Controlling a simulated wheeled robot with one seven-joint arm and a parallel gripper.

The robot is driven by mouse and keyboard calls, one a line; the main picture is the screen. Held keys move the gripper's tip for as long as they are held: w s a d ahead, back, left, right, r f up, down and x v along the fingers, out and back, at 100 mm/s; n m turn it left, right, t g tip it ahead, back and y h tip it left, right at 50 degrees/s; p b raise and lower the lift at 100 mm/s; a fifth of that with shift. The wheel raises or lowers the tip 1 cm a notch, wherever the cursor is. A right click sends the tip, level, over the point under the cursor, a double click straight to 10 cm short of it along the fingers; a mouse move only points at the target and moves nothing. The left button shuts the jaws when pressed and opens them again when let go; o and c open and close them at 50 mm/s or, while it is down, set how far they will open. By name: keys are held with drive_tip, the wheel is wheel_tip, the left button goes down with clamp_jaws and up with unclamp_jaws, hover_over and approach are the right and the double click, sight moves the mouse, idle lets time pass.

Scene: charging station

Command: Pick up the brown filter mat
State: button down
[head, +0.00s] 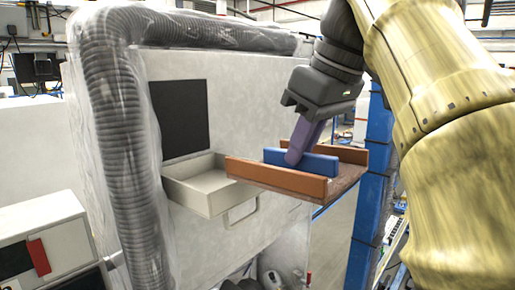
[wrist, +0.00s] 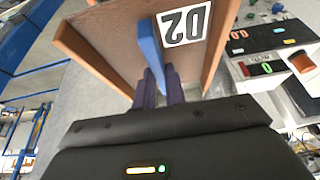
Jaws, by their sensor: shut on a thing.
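The brown filter mat (head: 347,182) is a flat brown board with two orange-brown raised side strips and a blue bar along its middle. It is in the air to the right of an open white drawer (head: 226,201), and its left end overlaps the drawer's edge in the head view. My gripper (head: 293,158) is shut on the blue bar from above, with purple fingers. In the wrist view, the mat (wrist: 112,52) lies ahead of my gripper (wrist: 158,80), with an upside-down "D2" label beside the blue bar. The mat's underside is hidden.
A white cabinet (head: 255,85) with a dark panel stands behind the drawer. A thick grey hose (head: 118,140) wrapped in plastic runs along its left side and top. A blue post (head: 372,190) stands at right. A device with a red part (head: 38,257) is at lower left.

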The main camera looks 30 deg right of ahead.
drive_tip(key=shift+s+d, duration=0.45)
drive_tip(key=shift+s, duration=0.35)
